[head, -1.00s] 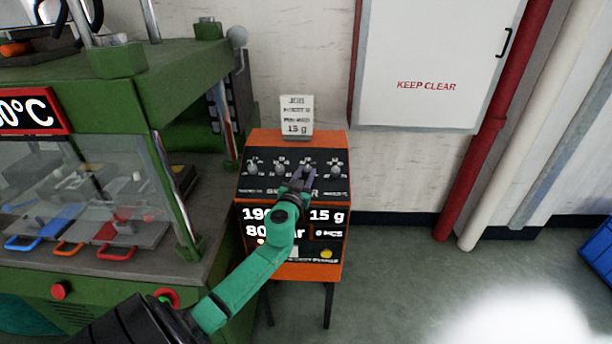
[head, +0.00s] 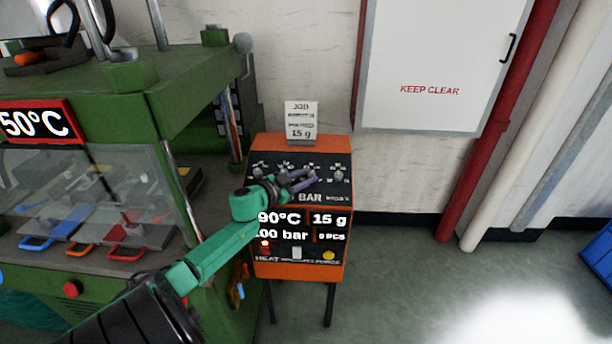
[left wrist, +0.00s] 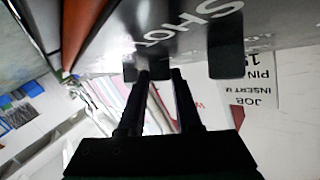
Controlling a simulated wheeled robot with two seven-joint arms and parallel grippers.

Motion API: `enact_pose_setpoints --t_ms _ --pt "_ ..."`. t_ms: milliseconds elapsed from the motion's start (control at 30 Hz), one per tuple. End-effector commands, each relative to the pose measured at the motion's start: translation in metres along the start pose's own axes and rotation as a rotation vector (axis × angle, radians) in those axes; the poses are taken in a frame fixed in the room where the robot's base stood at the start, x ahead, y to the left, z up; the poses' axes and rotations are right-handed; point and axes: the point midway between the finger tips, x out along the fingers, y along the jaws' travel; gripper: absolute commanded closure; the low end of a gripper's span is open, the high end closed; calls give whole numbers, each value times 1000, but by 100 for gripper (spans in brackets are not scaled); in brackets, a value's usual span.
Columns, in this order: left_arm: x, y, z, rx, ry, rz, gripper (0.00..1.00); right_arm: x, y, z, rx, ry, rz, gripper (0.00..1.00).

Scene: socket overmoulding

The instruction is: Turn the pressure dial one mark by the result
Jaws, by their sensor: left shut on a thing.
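An orange control box (head: 335,262) with a dark sloped panel carries a row of several dials. The pressure dial (head: 311,170) is the third from the left and is largely covered by my fingers. My left gripper (head: 311,175) is shut on it, its wrist turned to the left of the box. In the left wrist view its fingertips (left wrist: 163,73) meet the panel between two dark dials, with the dial between the tips hidden. The display (head: 290,236) shows a pressure ending in "00 bar", its first digit partly covered. My right gripper is not in view.
A job card (head: 301,120) showing 15 g stands on the box. A green press (head: 150,110) with a glass guard is close on the left. A white KEEP CLEAR cabinet (head: 435,65) and a red pipe (head: 480,165) are behind.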

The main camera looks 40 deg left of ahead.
Motion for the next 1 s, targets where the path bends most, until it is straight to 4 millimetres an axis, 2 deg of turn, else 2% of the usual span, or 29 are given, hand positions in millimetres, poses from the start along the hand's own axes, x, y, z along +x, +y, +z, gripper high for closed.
enact_pose_setpoints --t_ms 400,433,500,833,1000 --pt "0 0 0 5 0 7 100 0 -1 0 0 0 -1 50" --pt "0 0 0 5 0 7 59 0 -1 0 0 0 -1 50" --pt "0 0 0 5 0 7 37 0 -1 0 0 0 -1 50" --pt "-1 0 0 4 -1 7 37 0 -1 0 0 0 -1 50" --pt "-15 1 2 3 -3 9 37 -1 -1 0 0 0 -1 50"
